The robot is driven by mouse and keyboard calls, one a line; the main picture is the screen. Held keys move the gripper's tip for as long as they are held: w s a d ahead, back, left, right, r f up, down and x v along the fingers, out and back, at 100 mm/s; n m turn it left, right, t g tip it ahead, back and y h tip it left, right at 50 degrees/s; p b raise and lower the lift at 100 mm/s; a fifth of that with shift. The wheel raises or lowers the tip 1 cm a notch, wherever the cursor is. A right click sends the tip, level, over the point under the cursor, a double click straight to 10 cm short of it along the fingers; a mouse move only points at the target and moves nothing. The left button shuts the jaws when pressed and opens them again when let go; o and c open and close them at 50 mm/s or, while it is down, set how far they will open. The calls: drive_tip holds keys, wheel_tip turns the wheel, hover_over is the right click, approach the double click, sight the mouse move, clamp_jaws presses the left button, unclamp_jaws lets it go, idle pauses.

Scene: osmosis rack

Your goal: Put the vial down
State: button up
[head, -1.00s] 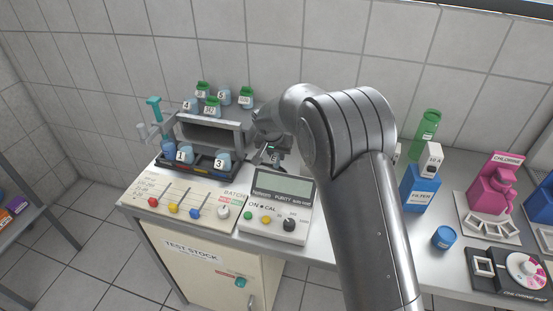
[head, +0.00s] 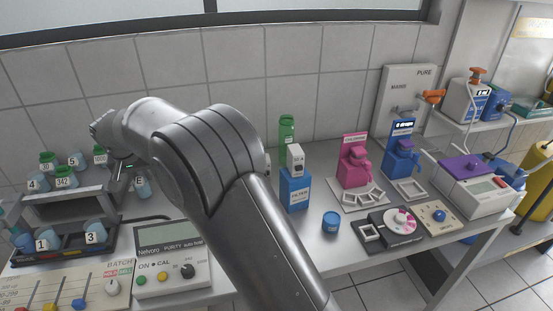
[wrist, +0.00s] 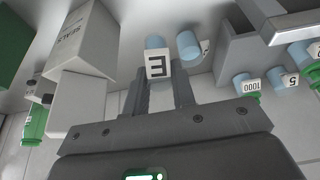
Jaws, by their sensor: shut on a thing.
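In the wrist view my gripper (wrist: 161,84) is shut on a small blue vial (wrist: 156,43) with a white label that reads like an E. A second blue vial (wrist: 189,44) stands close beside it. In the head view my gripper (head: 119,180) is partly hidden by my arm, to the right of the vial rack. A labelled blue vial (head: 143,188) shows just to its right; I cannot tell whether this is the held one. Whether the held vial touches the bench is not clear.
The dark rack (head: 112,208) holds vials 1 (head: 45,241) and 3 (head: 91,232), with green-capped vials on top. The purity meter (head: 168,262) is in front. A seals box (wrist: 83,40) is left in the wrist view. The blue filter box (head: 294,188) stands right of my arm.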

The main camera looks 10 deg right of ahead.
sight(141, 173)
wheel_tip(141, 173, up, 18)
drive_tip(key=w+d, duration=0.5)
drive_tip(key=d, duration=0.5)
drive_tip(key=w+d+n, duration=0.1)
drive_tip(key=w+d, duration=0.4)
drive_tip(key=d, duration=0.6)
drive_tip(key=w+d, duration=0.4)
drive_tip(key=d, duration=0.6)
drive_tip(key=s+d+n, duration=0.1)
drive_tip(key=s+d, duration=0.2)
drive_tip(key=d, duration=3.2)
wheel_tip(141, 173, down, 19)
drive_tip(key=a+y, duration=0.1)
drive_tip(key=w+a+f, duration=0.2)
drive_tip(key=w, duration=0.1)
drive_tip(key=w+a+f, duration=0.2)
drive_tip(key=a, duration=0.1)
drive_tip(key=w+a+f, duration=0.3)
drive_tip(key=shift+w, duration=0.35)
drive_tip(key=shift+f, duration=1.75)
